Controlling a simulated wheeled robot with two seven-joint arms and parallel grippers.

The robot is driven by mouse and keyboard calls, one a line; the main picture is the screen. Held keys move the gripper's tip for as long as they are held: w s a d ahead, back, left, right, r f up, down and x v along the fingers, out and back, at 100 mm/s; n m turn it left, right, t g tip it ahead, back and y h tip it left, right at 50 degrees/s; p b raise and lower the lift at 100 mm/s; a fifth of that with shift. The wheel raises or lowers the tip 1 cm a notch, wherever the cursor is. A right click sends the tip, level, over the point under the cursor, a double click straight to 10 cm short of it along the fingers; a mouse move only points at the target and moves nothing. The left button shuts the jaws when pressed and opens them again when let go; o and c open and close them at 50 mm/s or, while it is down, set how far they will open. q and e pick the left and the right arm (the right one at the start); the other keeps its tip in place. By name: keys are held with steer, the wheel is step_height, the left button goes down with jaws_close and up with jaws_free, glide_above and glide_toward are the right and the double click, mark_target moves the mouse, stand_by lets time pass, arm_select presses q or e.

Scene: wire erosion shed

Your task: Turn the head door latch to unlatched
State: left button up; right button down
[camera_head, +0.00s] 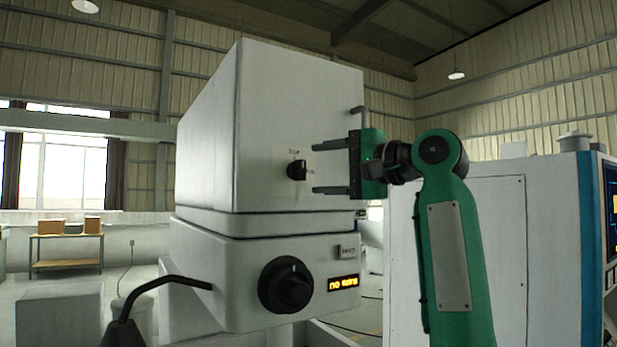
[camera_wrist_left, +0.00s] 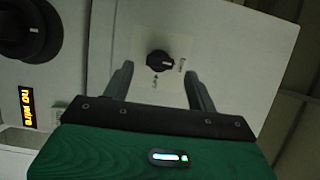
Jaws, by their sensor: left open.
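The head door latch is a small black knob (camera_head: 297,170) on the white upper housing (camera_head: 285,110). It also shows in the left wrist view as a black knob (camera_wrist_left: 160,61) on a pale label plate, its light mark pointing right in that view. The small lettering is not readable. My left gripper (camera_head: 316,168) is open, its two fingers pointing at the housing, one above the other, with the tips just right of the knob. In the left wrist view the knob appears between the fingertips (camera_wrist_left: 159,72), with a gap on both sides. My right gripper is not in view.
Below is a larger black dial (camera_head: 287,285), with an amber "no wire" display (camera_head: 343,283) beside it. A black bent tube (camera_head: 165,282) stands at the lower left. A white cabinet (camera_head: 540,240) is at right. A small bench (camera_head: 66,252) with boxes is far left.

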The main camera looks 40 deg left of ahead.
arm_select(q)
steer(key=w+d+b, duration=0.1)
steer(key=d, duration=0.8)
steer(key=shift+b, duration=0.3)
